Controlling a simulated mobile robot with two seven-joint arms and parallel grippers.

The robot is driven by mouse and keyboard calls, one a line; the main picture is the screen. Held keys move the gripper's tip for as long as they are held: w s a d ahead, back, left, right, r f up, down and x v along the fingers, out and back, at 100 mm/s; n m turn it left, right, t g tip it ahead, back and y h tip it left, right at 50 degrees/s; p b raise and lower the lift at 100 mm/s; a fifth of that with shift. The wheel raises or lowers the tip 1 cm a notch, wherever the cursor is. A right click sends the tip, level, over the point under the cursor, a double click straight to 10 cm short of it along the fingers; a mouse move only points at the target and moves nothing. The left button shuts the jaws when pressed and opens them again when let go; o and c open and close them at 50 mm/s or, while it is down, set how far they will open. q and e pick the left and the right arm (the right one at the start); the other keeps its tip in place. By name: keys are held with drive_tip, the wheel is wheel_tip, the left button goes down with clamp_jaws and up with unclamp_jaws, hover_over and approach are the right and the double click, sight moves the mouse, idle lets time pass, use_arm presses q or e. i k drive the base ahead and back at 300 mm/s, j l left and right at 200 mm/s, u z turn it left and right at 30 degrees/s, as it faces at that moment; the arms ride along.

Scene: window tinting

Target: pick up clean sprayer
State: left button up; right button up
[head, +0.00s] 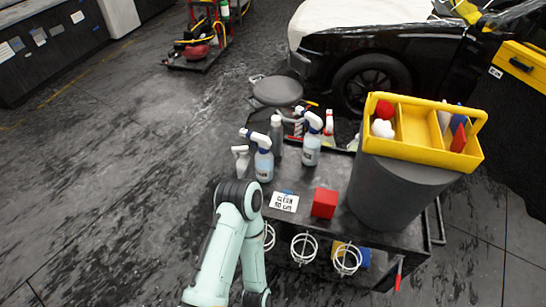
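Two clear spray bottles with pale blue liquid and blue-and-white heads stand upright on a dark cart (338,175): a left spray bottle (264,163) and a right spray bottle (311,150). A white card (284,202) lies in front of them; its top word seems to read "CLEAN", the rest is unclear. I cannot tell which bottle it marks. A smaller white bottle (241,162) stands left of them, and a grey bottle (276,135) stands between them. One of my arms rises from the bottom to a bent joint at the cart's front left. Neither gripper shows.
A red block (324,203) sits beside the card. A yellow caddy (420,139) rests on a grey bin (392,190) at the cart's right. White wire rings (304,248) hang on the front. A stool (277,91) and a black car (400,55) stand behind. Floor to the left is open.

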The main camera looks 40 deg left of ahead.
sight(264, 159)
drive_tip(key=j+z, duration=0.4)
drive_tip(key=j, duration=1.2)
drive_tip(key=k+j+z, duration=0.1)
drive_tip(key=j, duration=0.95)
drive_tip(key=k+j+z, duration=0.1)
drive_tip(key=j, duration=0.45)
